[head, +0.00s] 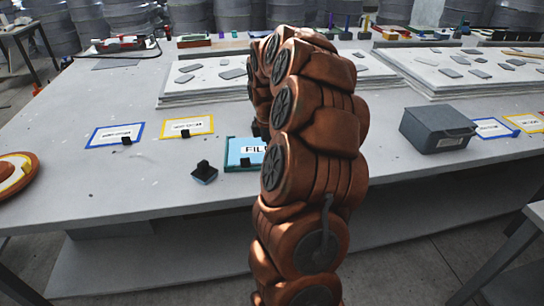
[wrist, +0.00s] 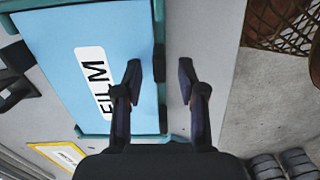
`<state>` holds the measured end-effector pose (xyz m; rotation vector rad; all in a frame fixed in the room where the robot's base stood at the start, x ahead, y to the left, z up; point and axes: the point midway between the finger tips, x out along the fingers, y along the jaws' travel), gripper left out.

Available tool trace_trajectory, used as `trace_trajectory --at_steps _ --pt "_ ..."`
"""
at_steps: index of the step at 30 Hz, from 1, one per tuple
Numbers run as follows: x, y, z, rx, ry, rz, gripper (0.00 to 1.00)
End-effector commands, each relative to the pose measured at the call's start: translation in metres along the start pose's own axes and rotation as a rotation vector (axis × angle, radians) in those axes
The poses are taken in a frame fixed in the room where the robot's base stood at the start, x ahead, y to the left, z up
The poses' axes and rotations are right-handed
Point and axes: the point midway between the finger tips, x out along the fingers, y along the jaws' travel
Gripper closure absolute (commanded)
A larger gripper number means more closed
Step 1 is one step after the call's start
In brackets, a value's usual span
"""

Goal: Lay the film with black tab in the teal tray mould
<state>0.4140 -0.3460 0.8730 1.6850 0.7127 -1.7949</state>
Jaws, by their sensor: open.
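The film is a light blue sheet with a white FILM label (wrist: 78,45). It lies within the rim of the teal tray mould (wrist: 10,55), appearing flat. In the head view the film (head: 238,147) is partly hidden by my arm, and a small black tab (head: 245,162) shows near its front edge. My gripper (wrist: 160,72) is open, with its fingertips apart. In the wrist view the left finger overlaps the film and the right finger is over bare table, with the tray's side wall between them. I see nothing held. In the head view my gripper is mostly hidden behind my arm.
A small dark block with a knob (head: 204,173) stands left of the tray. Blue-framed (head: 92,138) and yellow-framed (head: 165,129) label cards lie farther left. A grey box (head: 424,128) stands to the right. Stacked white boards (head: 190,95) lie behind. The table's front edge is close.

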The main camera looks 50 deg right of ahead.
Motion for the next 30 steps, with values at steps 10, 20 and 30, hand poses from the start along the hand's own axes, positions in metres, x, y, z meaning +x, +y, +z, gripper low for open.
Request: trace_trajectory --at_steps 10,20,30 --pt "-0.052 0.001 -0.001 0.000 0.001 0.004 0.60" --pt "-0.101 0.001 0.000 0.000 -0.001 0.002 0.60" --pt "-0.118 0.000 0.000 0.000 0.000 0.001 0.60"
